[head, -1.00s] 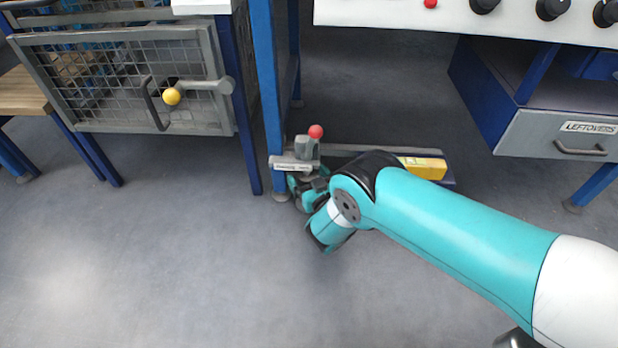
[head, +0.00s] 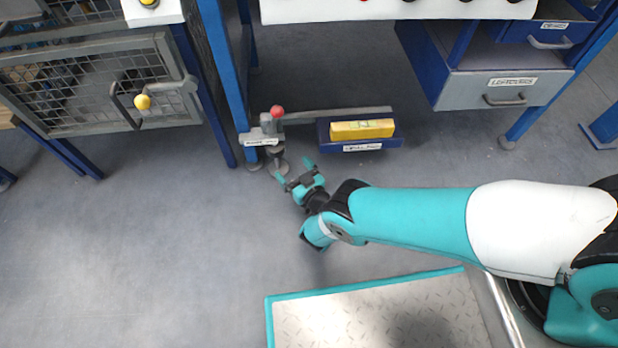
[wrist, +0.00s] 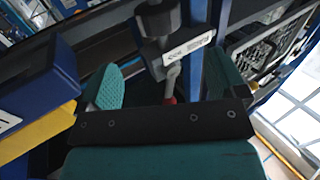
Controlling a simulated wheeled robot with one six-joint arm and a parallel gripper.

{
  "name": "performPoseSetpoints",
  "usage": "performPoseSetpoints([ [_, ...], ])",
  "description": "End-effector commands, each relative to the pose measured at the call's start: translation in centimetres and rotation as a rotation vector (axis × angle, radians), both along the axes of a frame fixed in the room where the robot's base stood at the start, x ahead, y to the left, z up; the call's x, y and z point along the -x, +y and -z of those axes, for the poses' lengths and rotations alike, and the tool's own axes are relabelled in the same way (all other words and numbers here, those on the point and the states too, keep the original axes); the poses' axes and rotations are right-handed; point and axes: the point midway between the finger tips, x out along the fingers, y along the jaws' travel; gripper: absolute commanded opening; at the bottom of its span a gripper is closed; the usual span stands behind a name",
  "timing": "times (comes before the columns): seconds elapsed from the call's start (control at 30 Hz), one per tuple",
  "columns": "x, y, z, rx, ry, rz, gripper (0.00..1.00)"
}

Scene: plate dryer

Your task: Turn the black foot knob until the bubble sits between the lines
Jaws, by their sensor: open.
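A grey clamp-like unit (head: 262,132) with a red ball (head: 277,112) sits by the foot of a blue post. A dark round foot knob (head: 277,165) is below it, near the floor. It seems to be the black piece (wrist: 157,18) at the top of the wrist view. My gripper (head: 293,170) is open and empty, its teal fingers just in front of the knob and apart from it as far as I can tell. A yellow block (head: 362,129), possibly the level, lies in a blue holder (head: 390,142) along the grey bar. The bubble and lines are too small to read.
The blue post (head: 222,70) stands directly behind the unit. A mesh cage with a yellow-knobbed handle (head: 142,102) is at the left. A leftovers drawer (head: 500,90) is at the upper right. A teal-edged metal plate (head: 380,315) lies in front; the left floor is clear.

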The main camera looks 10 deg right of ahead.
Motion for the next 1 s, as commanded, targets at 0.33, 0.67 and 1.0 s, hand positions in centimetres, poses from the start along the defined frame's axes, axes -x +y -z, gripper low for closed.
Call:
performPoseSetpoints([
  [0.33, 5.3, -2.8, -0.3, 0.001, 0.002, -0.002, 0.90],
  [0.67, 6.5, -3.5, 0.0, 0.000, 0.000, 0.000, 0.90],
  [1.0, 6.5, -3.4, 0.0, 0.000, 0.001, 0.000, 0.90],
])
